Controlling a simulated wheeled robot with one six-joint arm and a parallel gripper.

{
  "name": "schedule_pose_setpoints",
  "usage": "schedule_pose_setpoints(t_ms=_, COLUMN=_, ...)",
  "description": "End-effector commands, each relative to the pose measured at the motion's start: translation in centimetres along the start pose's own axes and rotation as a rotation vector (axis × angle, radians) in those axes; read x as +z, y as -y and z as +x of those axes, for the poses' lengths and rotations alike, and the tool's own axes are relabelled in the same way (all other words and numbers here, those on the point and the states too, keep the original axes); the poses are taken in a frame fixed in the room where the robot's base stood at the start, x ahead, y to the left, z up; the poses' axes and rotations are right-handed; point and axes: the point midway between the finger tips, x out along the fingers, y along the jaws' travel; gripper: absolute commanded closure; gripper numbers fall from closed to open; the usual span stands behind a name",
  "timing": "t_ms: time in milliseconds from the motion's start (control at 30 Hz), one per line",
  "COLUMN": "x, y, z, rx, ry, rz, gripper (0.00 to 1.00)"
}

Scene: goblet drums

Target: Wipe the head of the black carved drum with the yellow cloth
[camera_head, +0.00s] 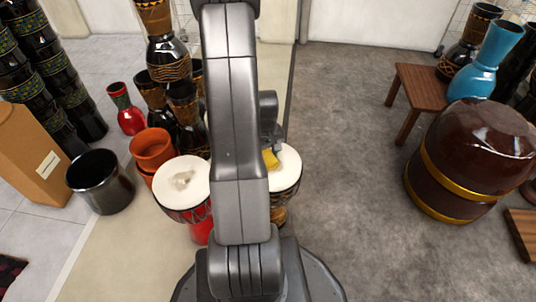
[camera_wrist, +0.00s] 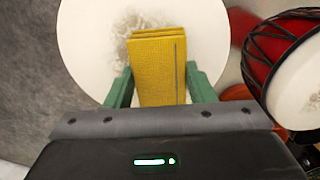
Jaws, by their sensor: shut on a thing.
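The black carved drum stands just right of my arm, with its round white head (camera_head: 288,170) facing up and a dark, patterned body below it. In the wrist view the head (camera_wrist: 85,45) fills the upper middle and bears a grey-brown smudge near its centre. My gripper (camera_wrist: 160,88) is shut on the folded yellow cloth (camera_wrist: 158,70), held between its green fingers. The cloth (camera_head: 270,160) is over the left part of the head in the head view. I cannot tell whether it touches the skin. The cloth hides part of the smudge.
A red drum (camera_head: 183,183) with a smudged white head stands close on the left; it also shows in the wrist view (camera_wrist: 300,85). Orange pots (camera_head: 152,148), a dark metal pot (camera_head: 100,182) and stacked drums lie further left. Grey floor is clear before the big brown drum (camera_head: 470,155).

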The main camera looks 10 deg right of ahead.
Motion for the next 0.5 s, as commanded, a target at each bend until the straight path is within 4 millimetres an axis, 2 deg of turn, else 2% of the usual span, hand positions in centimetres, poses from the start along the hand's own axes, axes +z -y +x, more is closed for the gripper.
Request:
schedule_pose_setpoints(t_ms=33, x=-0.1, y=0.1, z=0.3, rx=-0.001, ry=0.002, rz=0.000, gripper=0.76)
schedule_pose_setpoints(t_ms=167, x=-0.2, y=0.2, z=-2.3, rx=0.002, ry=-0.005, rz=0.001, gripper=0.76)
schedule_pose_setpoints(t_ms=500, x=-0.5, y=0.5, z=-5.1, rx=0.000, ry=-0.001, rz=0.002, gripper=0.76)
